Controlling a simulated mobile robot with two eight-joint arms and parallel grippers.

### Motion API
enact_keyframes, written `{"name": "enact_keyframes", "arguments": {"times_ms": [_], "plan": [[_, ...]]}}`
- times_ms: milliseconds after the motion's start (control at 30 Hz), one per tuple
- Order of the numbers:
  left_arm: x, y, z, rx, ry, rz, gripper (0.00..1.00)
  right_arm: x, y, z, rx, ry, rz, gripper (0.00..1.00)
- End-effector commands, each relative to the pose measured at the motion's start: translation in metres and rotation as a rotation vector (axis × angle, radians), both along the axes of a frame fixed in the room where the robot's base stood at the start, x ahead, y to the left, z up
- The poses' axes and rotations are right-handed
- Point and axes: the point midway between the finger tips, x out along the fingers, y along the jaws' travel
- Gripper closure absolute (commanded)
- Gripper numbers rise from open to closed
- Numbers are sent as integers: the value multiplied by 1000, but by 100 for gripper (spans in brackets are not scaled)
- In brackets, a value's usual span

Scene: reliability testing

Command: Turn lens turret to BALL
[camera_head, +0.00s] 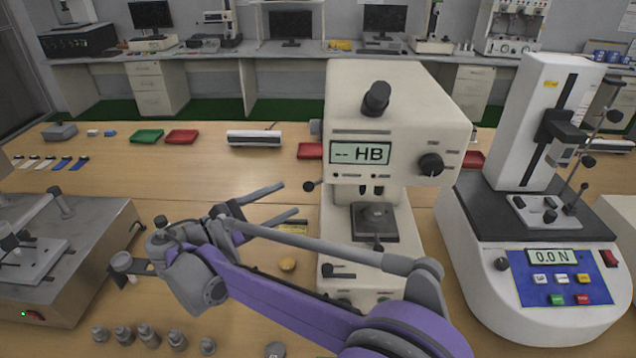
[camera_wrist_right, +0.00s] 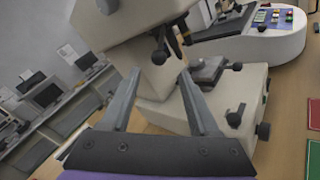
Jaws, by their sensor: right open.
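The cream hardness tester (camera_head: 400,100) stands at the centre of the bench, its screen (camera_head: 360,153) reading "-- HB". The lens turret (camera_head: 372,188) is under its head, above the dark stage (camera_head: 374,222); only dark lens barrels show, and any BALL label is too small to read. In the right wrist view, the turret (camera_wrist_right: 164,47) shows as dark barrels beyond the fingertips. My right gripper (camera_head: 296,216) is open and empty, left of the tester and pointing at it. Its two spread fingers (camera_wrist_right: 158,72) also show in the right wrist view, apart from the turret. My left gripper is not in view.
A force tester (camera_head: 540,260) reading "0.0 N" stands on the right. A metal-topped machine (camera_head: 70,245) is at the left.

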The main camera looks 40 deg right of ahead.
Motion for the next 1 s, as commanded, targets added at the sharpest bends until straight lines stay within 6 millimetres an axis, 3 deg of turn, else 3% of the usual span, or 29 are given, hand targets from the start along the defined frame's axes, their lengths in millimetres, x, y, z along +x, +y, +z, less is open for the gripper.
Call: {"name": "enact_keyframes", "arguments": {"times_ms": [167,600,800,1000], "plan": [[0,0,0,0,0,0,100,3,-11,4,-27,7,-8,39],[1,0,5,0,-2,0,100,4,-89,4,-25,5,-6,39],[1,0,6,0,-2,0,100,4,-104,4,-23,5,-4,39],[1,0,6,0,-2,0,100,5,-106,4,-23,5,-4,39]]}}
